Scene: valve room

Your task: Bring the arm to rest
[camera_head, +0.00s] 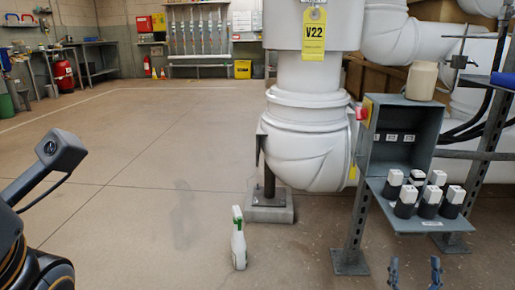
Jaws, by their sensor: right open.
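My right gripper (414,264) shows at the bottom right edge. Its two dark fingertips stand well apart with bare floor between them, so it is open and empty. It is below the grey open box on the stand and does not appear to touch it. Part of my left arm shows at the left edge, but no fingers of the left gripper can be seen. The rest of the right arm is out of the picture.
A grey box (374,158) on a metal stand has a fold-down shelf with several white-topped black items (428,205). A white-and-green spray bottle (239,245) stands on the floor. A large white valve pipe (305,150) tagged V22 stands behind. The left-centre floor is clear.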

